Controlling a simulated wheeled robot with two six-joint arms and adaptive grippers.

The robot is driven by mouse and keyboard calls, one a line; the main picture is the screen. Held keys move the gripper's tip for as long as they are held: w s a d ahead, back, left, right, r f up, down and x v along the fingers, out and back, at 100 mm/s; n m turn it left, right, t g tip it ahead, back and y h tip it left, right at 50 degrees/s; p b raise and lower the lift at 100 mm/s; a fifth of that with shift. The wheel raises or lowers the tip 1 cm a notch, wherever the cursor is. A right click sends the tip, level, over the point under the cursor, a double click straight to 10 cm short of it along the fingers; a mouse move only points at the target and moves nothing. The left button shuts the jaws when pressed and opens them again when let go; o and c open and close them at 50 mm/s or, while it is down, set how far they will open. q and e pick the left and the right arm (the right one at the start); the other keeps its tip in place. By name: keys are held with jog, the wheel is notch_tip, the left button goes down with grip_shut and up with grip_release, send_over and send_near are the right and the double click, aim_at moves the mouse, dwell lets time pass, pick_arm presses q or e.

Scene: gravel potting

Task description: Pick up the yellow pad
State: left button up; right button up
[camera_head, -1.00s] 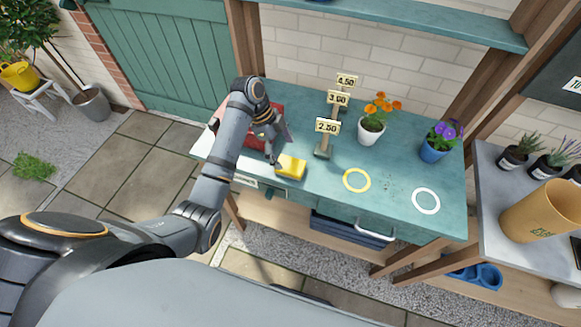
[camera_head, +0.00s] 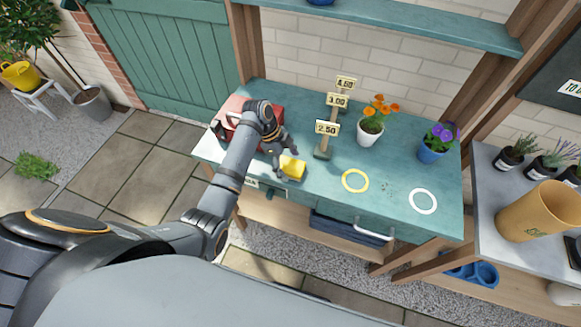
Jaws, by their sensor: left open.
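The yellow pad (camera_head: 293,168) lies on the teal bench near its front edge, left of the price signs. My left gripper (camera_head: 281,165) is open and low over the pad's left side. Its fingers hide part of the pad, and I cannot tell whether they touch it. My right gripper is not in view.
A red box (camera_head: 236,108) sits behind my left arm at the bench's left end. Price signs (camera_head: 327,128), a white pot with orange flowers (camera_head: 370,132) and a blue pot with purple flowers (camera_head: 433,150) stand to the right. Yellow (camera_head: 355,181) and white (camera_head: 422,201) rings mark clear bench.

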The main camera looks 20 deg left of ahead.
aim_at(289, 165)
pick_arm(q)
jog(key=shift+f, duration=0.15)
jog(key=c, duration=1.3)
jog(key=shift+o, duration=0.2)
jog(key=shift+r, duration=0.4)
notch_tip(289, 165, up, 8)
jog(key=shift+f+b, duration=0.25)
jog(key=shift+b, duration=0.6)
jog(key=shift+r+p, duration=0.95)
jog(key=shift+r, duration=0.2)
